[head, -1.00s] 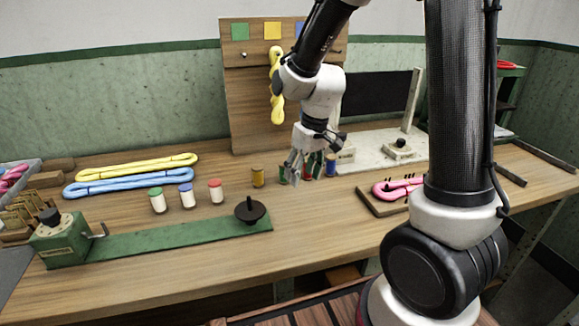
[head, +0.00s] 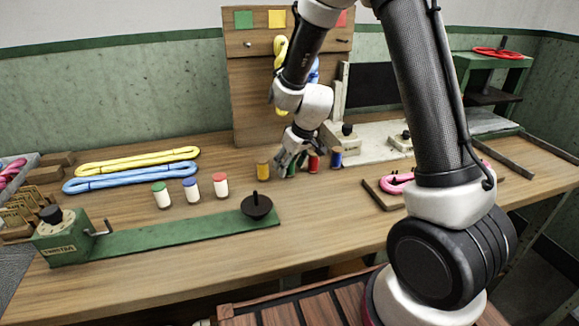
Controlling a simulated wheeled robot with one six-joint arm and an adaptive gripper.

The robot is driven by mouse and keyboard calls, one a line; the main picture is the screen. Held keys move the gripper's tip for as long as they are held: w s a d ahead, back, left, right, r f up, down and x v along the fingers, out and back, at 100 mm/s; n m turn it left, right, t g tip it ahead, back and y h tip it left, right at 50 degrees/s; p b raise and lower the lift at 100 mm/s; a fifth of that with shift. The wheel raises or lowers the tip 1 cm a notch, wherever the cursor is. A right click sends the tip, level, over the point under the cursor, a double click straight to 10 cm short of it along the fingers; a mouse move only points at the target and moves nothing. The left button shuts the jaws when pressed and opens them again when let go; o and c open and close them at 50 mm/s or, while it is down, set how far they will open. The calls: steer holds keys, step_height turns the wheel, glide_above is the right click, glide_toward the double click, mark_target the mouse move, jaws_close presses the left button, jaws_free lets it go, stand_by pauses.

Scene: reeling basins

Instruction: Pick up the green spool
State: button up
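The green spool (head: 291,170) stands on the bench in a row of coloured spools, mostly hidden behind my gripper. My gripper (head: 287,166) points down at it from above, with its fingers low by the spool. It is too small and covered to tell whether the fingers are open or shut, or whether they touch the spool. A yellow spool (head: 263,169) stands just to the left. A red spool (head: 314,162) and a blue spool (head: 337,157) stand to the right.
A green twister base (head: 170,235) with a black knob lies in front. A pegboard (head: 255,100) rises behind.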

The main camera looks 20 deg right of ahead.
steer(key=c, duration=1.1)
steer(key=shift+r, duration=0.1)
